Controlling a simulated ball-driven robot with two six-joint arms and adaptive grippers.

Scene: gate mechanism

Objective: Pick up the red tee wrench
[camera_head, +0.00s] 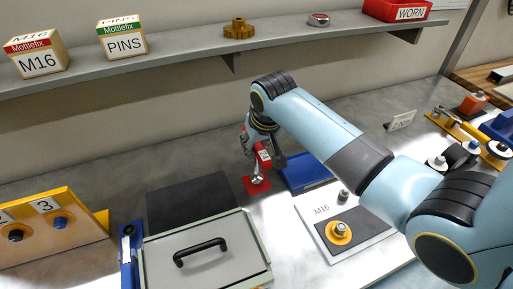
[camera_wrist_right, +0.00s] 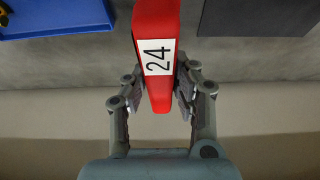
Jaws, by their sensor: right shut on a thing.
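The red tee wrench (camera_head: 263,156) shows in the head view as a red part with a white label, with a silver shaft below it. The shaft stands over a small red pad (camera_head: 248,188); I cannot tell whether it touches. My right gripper (camera_head: 251,143) is at the wrench's red part. In the right wrist view the red part, labelled 24 (camera_wrist_right: 156,88), lies between the two fingers of the right gripper (camera_wrist_right: 157,92), which is shut on it. The arm partly hides the wrench in the head view. My left gripper is not in view.
A blue tray (camera_head: 306,174) lies right of the wrench, and a dark mat (camera_head: 188,202) lies left. In front are a lidded box with a black handle (camera_head: 201,251) and an M16 plate (camera_head: 320,211). A grey shelf (camera_head: 190,55) runs above, behind the arm.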

